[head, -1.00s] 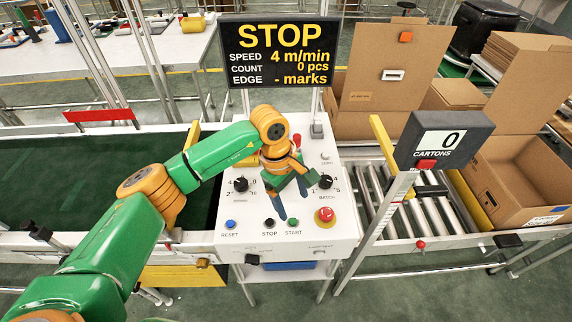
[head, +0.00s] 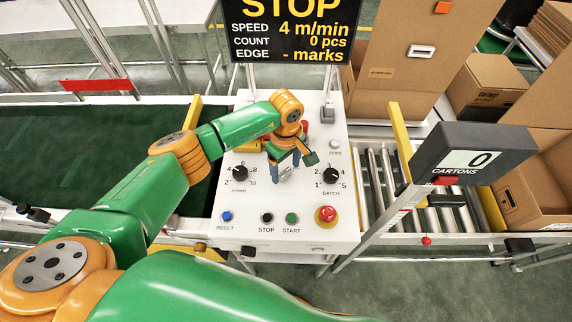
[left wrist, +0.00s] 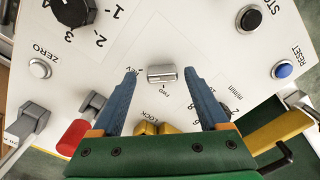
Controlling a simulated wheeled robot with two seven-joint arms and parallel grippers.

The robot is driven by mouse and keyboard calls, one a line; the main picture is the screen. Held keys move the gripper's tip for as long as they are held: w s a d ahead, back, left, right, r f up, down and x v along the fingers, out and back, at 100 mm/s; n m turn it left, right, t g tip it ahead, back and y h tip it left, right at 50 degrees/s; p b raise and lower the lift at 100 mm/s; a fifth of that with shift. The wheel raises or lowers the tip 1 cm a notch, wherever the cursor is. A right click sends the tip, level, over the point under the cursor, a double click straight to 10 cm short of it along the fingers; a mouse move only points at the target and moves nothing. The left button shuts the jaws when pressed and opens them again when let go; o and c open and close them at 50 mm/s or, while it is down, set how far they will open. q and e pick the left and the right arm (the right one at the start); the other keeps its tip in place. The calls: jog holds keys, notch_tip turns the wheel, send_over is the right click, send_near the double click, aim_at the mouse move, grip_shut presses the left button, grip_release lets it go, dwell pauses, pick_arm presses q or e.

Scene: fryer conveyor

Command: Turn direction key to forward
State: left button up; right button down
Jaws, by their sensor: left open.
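The direction key (left wrist: 161,74) is a small silver bar on the white control panel (head: 313,225). In the left wrist view it lies crosswise, with a REV label by its left end and a FWD label just below it. My left gripper (left wrist: 160,80) is open, one blue finger on each side of the key. I cannot tell whether either finger touches it. In the head view my left gripper (head: 285,172) is over the upper middle of the panel and hides the key. My right gripper is not in view.
Reset (head: 226,216), stop (head: 267,217) and start (head: 292,218) buttons and a red emergency button (head: 326,214) line the front. The display (head: 290,28) reads STOP. A cartons counter (head: 470,155) stands right.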

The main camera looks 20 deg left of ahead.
pick_arm(q)
jog(key=shift+s+r, duration=0.15)
jog(key=shift+s, duration=0.05)
jog(key=c, duration=0.6)
grip_shut()
jog(key=shift+n, duration=0.3)
jog(key=n+b, duration=0.2)
jog(key=n, duration=0.1)
jog(key=n+b, duration=0.2)
jog(key=n, duration=0.3)
jog(key=shift+n, duration=0.3)
jog(key=n+b, duration=0.2)
jog(key=n, duration=0.2)
jog(key=n+b, duration=0.1)
jog(key=n, duration=0.3)
jog(key=shift+n, duration=0.5)
